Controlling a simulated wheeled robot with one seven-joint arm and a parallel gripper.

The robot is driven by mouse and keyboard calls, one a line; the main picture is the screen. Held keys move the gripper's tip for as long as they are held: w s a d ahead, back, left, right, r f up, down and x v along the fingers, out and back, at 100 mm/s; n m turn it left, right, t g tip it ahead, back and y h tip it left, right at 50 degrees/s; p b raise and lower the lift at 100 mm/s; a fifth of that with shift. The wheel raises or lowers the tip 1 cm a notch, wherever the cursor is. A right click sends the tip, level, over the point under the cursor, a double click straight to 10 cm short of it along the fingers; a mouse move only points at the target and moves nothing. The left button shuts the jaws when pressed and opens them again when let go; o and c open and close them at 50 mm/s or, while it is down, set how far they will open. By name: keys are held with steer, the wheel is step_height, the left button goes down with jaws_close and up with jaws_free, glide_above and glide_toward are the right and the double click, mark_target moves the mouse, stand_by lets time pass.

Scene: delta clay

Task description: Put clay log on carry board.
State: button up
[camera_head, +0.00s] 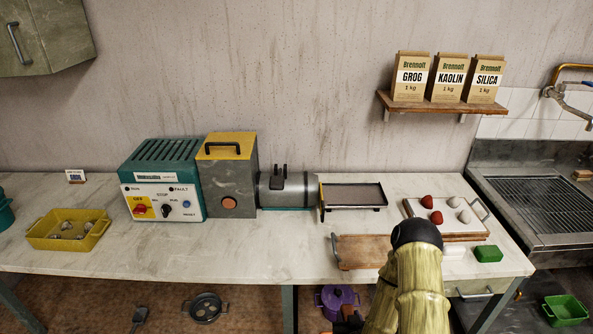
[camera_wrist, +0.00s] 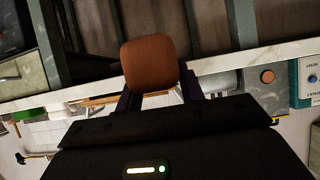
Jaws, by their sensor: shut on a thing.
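My gripper (camera_wrist: 156,88) is shut on the clay log (camera_wrist: 149,62), a brown block with rounded corners, seen end-on between the two dark fingers in the wrist view. In the head view my arm hides most of the gripper; a small brown patch low beside the arm may be the log. The carry board (camera_head: 362,250), a flat wooden board with end handles, lies on the counter near its front edge, left of my arm. Its right end is partly hidden by the arm. No log shows on its visible part.
A tray (camera_head: 462,237) with red and pale lumps stands behind my arm, near a green block (camera_head: 488,254). The extruder machine (camera_head: 228,180) has a metal-framed table (camera_head: 352,196) at its outlet. A yellow basin (camera_head: 68,230) is at left. The front middle counter is clear.

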steer(key=shift+s+f, duration=0.4)
steer(key=shift+f, duration=0.05)
steer(key=shift+r, duration=0.1)
steer(key=shift+w+r, duration=0.45)
steer(key=shift+r, duration=0.05)
steer(key=shift+r+p, duration=0.45)
steer(key=shift+r, duration=0.1)
steer(key=shift+d, duration=0.1)
steer(key=shift+w+f, duration=0.1)
stand_by(0.4)
